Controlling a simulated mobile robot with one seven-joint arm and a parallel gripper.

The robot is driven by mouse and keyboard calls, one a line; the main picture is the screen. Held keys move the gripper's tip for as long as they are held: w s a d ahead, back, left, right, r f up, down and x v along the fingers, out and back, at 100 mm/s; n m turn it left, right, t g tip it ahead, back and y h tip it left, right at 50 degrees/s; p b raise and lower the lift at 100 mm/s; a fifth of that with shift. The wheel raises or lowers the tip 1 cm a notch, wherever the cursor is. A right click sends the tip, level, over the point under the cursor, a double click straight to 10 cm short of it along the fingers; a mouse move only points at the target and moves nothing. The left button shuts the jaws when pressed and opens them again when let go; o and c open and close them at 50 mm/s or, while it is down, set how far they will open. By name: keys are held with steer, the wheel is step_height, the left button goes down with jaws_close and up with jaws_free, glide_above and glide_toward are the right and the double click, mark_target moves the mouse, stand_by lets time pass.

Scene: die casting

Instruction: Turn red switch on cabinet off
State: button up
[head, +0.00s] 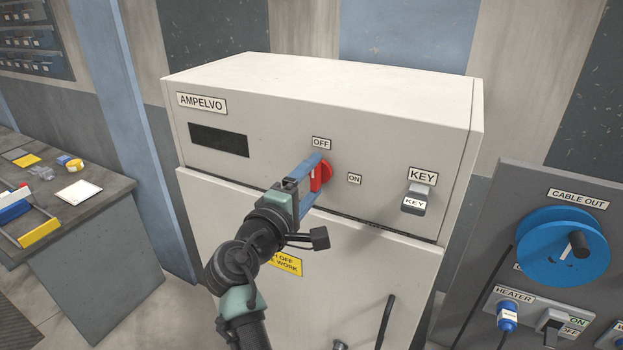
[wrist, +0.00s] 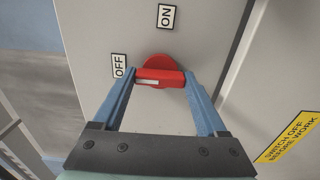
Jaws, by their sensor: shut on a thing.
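The red switch (head: 325,172) is on the front of the beige cabinet (head: 272,105), between the OFF label (head: 321,143) above and the ON label (head: 354,179) to its right. Its handle stands roughly upright in the head view, in line with OFF. In the wrist view the red switch (wrist: 160,66) has its handle lying sideways, its white mark on the side toward the OFF label (wrist: 119,66); the ON label (wrist: 166,16) is above. My gripper (head: 315,178) is shut on the handle, one blue finger at each end, as the wrist view (wrist: 161,80) also shows.
A KEY switch (head: 414,203) sits on the cabinet to the right. A grey panel with a blue cable reel (head: 563,250) stands further right. A workbench (head: 100,215) with small items is at left. A dark door handle (head: 386,320) is below on the cabinet.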

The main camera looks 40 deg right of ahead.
steer(key=o, duration=1.3)
steer(key=shift+a, duration=0.1)
steer(key=b+v, duration=0.5)
steer(key=v, duration=0.8)
steer(key=shift+f, duration=0.1)
